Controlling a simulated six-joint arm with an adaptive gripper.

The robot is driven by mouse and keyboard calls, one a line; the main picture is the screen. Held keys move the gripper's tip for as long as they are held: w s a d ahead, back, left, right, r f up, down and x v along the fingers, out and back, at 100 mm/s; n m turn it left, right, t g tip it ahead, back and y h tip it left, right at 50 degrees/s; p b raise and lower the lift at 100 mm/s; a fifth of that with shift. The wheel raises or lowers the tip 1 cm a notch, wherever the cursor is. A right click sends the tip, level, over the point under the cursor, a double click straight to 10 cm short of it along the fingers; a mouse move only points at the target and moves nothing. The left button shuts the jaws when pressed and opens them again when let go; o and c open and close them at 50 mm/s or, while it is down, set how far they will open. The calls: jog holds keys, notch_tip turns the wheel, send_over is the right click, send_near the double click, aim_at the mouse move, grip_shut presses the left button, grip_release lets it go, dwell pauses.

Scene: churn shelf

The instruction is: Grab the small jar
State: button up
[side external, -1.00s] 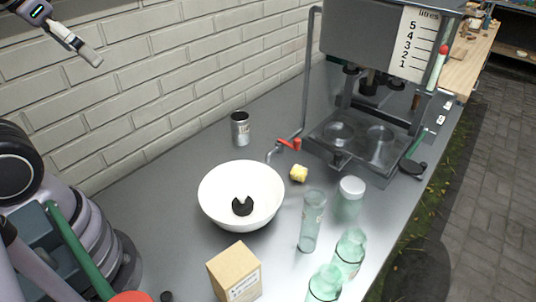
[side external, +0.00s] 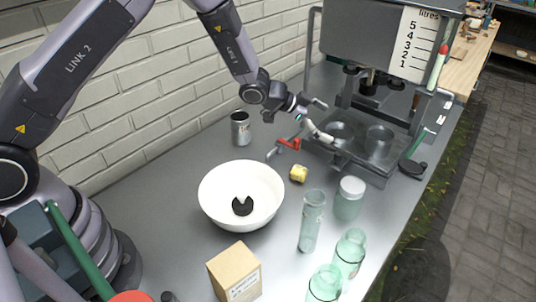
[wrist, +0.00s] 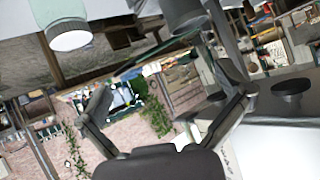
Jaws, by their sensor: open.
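A small pale green glass jar with a white lid (side external: 349,198) stands upright on the steel counter, right of the tall clear glass. In the wrist view, what looks like the same jar (wrist: 60,18) shows at the top left, upside down and cut off by the frame edge. My gripper (side external: 317,120) is above the counter near the filler's drip tray, behind the jar and well apart from it. Its fingers are spread and empty. In the wrist view the gripper (wrist: 166,92) is open, with nothing between the fingers.
A white bowl (side external: 215,190) holds a dark piece. A yellow block (side external: 298,174), red-handled tap (side external: 289,144), metal can (side external: 241,129), tall glass (side external: 311,222), green bottles (side external: 349,254) and cardboard box (side external: 234,273) stand around. The filling machine (side external: 376,45) rises behind my gripper.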

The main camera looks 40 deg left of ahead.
aim_at(338, 190)
jog(key=s+d+f+g+h, duration=0.1)
jog(key=s+d+f, duration=0.1)
jog(key=f, duration=0.2)
jog(key=s+d+f+m+g+h, duration=0.1)
jog(key=d+f, duration=0.1)
jog(key=f, duration=0.2)
jog(key=s+d+f+m+g+h, duration=0.1)
jog(key=s+d+f+h, duration=0.1)
jog(key=d+f, duration=0.1)
jog(key=shift+s+f, duration=0.35)
jog(key=shift+f, duration=0.3)
jog(key=shift+x, duration=2.35)
jog(key=c, duration=1.3)
